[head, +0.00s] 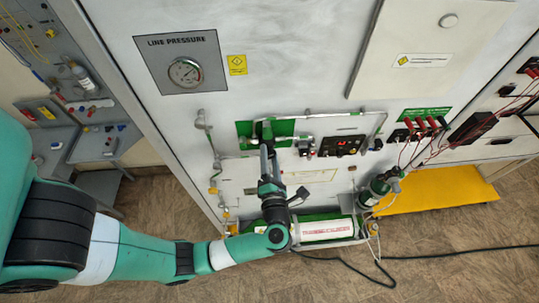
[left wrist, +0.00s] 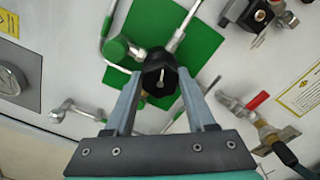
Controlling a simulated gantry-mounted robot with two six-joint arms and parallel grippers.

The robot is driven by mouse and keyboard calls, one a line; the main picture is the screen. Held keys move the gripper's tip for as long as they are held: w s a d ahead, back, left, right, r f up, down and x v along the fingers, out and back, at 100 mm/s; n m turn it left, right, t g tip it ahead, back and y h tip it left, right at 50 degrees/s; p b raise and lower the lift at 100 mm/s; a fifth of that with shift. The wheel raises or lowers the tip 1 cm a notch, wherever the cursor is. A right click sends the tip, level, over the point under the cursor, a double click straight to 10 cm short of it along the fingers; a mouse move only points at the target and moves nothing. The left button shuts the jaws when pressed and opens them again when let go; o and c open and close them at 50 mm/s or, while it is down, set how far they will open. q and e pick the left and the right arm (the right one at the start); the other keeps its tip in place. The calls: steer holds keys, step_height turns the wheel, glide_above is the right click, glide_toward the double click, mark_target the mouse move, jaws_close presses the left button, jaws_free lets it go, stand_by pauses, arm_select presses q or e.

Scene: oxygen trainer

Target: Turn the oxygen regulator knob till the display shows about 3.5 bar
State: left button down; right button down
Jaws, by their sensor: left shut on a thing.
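The regulator knob (left wrist: 159,78) is black with a pale pointer mark, in front of a green plate (left wrist: 194,32) on the panel. My left gripper (left wrist: 158,86) is shut on the knob, with one grey finger on each side of it. In the head view my left gripper (head: 267,146) reaches up to the green plate (head: 284,128) and hides most of the knob. A small black display unit (head: 341,145) with red digits sits to the right of the plate; the digits are too small to read. My right gripper is not in view.
A round line pressure gauge (head: 185,72) is at the upper left of the panel. Pipes and a red-handled valve (left wrist: 257,100) are close to the knob. A green-and-white cylinder (head: 326,229) lies below. Cables (head: 375,258) trail on the floor.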

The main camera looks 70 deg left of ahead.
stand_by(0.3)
arm_select(q)
steer(key=shift+c, duration=1.2)
jaws_free()
steer(key=shift+d, duration=0.1)
steer(key=b+v, duration=0.3)
steer(key=v, duration=0.8)
steer(key=shift+d, duration=0.25)
